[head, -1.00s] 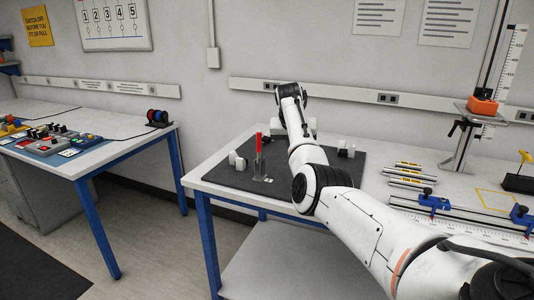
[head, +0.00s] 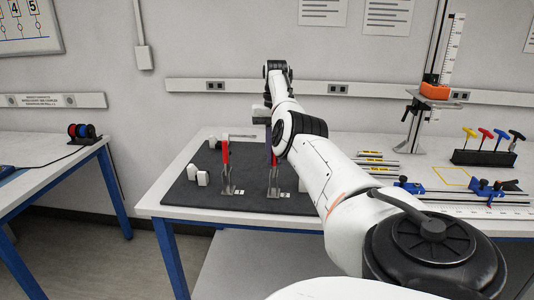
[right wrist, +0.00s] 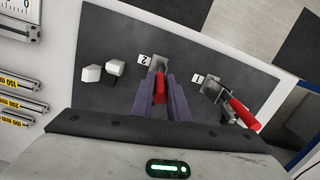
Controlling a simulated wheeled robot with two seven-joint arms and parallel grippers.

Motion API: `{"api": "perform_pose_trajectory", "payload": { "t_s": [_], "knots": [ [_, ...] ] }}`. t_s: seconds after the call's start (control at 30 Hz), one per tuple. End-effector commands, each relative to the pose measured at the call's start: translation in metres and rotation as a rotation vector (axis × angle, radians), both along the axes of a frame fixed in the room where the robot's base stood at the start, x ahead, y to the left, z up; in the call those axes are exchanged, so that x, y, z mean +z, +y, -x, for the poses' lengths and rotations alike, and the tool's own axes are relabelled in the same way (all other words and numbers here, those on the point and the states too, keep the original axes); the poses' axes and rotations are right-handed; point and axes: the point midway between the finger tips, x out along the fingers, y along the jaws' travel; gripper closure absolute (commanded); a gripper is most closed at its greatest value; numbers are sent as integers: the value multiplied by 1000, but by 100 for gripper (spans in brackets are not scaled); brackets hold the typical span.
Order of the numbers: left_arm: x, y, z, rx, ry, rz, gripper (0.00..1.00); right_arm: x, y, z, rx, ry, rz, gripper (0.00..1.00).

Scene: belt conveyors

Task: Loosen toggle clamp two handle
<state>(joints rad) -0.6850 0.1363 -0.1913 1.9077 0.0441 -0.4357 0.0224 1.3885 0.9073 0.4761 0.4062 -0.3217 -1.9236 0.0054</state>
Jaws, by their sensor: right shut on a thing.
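Toggle clamp two (head: 273,183) stands on the dark mat (head: 190,203), its base beside the label "2" (right wrist: 143,60) in the right wrist view. Its red handle (right wrist: 159,88) lies between the purple-grey fingers of my right gripper (right wrist: 160,98), which is shut on it. In the head view my arm and gripper (head: 269,147) largely hide this handle. Toggle clamp one (head: 227,180), with its red handle (head: 225,152) upright, stands to the left. It also shows at the right in the right wrist view (right wrist: 214,91), apart from my fingers. My left gripper is out of view.
White blocks (head: 203,178) stand on the mat left of clamp one. Marked bars (head: 376,162), a blue-ended rail fixture (head: 410,186) and a rack of coloured-handled tools (head: 485,157) occupy the bench to the right. A gap separates the left table (head: 50,150) from this bench.

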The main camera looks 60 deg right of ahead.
Motion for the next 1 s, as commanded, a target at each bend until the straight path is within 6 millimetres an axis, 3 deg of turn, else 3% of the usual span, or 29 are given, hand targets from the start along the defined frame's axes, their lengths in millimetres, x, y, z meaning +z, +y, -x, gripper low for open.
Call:
{"api": "perform_pose_trajectory", "payload": {
  "t_s": [0.4,0.43,0.53,0.87,1.0],
  "knots": [
    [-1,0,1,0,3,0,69,-1,-1,1,2,-1,-3,100],
    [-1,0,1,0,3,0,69,-1,-1,1,1,-1,-3,82],
    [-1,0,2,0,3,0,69,-1,-1,1,1,0,-2,67],
    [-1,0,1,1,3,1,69,2,-2,3,-3,1,-3,67],
    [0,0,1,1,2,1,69,17,-11,18,-23,-3,-2,67]
  ]
}}
